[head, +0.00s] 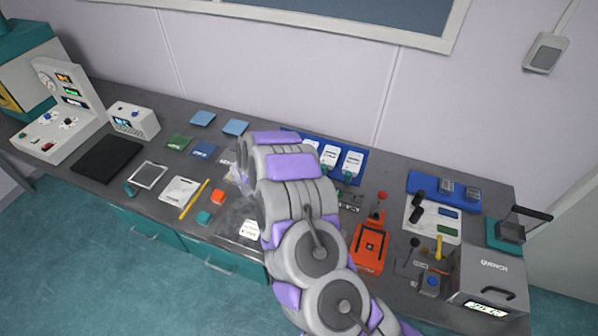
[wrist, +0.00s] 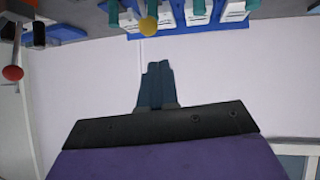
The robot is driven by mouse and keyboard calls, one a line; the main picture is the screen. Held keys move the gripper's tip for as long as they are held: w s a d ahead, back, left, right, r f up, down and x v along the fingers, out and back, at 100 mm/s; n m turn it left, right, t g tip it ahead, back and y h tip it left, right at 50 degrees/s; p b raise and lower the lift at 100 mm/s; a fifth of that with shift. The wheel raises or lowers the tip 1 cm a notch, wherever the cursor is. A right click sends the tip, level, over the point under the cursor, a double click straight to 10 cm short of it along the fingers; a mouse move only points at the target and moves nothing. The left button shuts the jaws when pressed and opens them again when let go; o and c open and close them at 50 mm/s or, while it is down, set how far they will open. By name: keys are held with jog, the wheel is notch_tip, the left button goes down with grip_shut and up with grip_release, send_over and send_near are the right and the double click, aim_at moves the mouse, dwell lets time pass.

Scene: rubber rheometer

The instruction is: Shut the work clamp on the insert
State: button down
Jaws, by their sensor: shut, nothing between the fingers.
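An orange fixture (head: 368,262) stands on the bench to the right of my arm in the head view, with a dark-framed shape on its top. A red-ball lever (head: 382,195) stands just behind it. I cannot tell which part is the work clamp, whether it is shut, or where the insert is. My gripper (wrist: 157,68) is shut and empty in the wrist view, its fingers together. My arm hides it in the head view. A red ball (wrist: 12,73) shows at the left of the wrist view, and a yellow ball (wrist: 148,24) near the top, both apart from the fingertips.
A blue rack (head: 352,165) with white cards stands behind my arm; it also shows in the wrist view (wrist: 180,30). On the right are a grey quench box (head: 490,275), a black-handled press (head: 508,230) and a blue tray (head: 425,183). Small pads and a pencil (head: 195,198) lie left.

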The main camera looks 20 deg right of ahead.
jog(key=a+r+n+t+y+b, duration=0.3)
jog(key=a+r+y+b, duration=0.35)
jog(key=a+r, duration=0.7)
jog(key=s+a+r+n+g+y+b, duration=0.25)
jog(key=s+a+y, duration=0.4)
jog(key=s, duration=0.35)
jog(key=s+d+f+n+g+h+b, duration=0.1)
jog(key=s+d, duration=0.5)
jog(key=s, duration=0.7)
jog(key=s+d+f+g+h+b, duration=0.2)
jog(key=s+d+g+b, duration=0.2)
jog(key=s, duration=0.9)
jog(key=s+d+f+n+g+h+b, duration=0.1)
jog(key=s+d+f+g+b, duration=0.1)
jog(key=s+d, duration=0.6)
jog(key=s+g+b, duration=0.1)
jog(key=s+g, duration=0.1)
jog(key=s, duration=0.3)
jog(key=shift+s+d+f+n, duration=0.2)
jog(key=shift+s+f+n, duration=0.05)
jog(key=shift+s+n, duration=0.1)
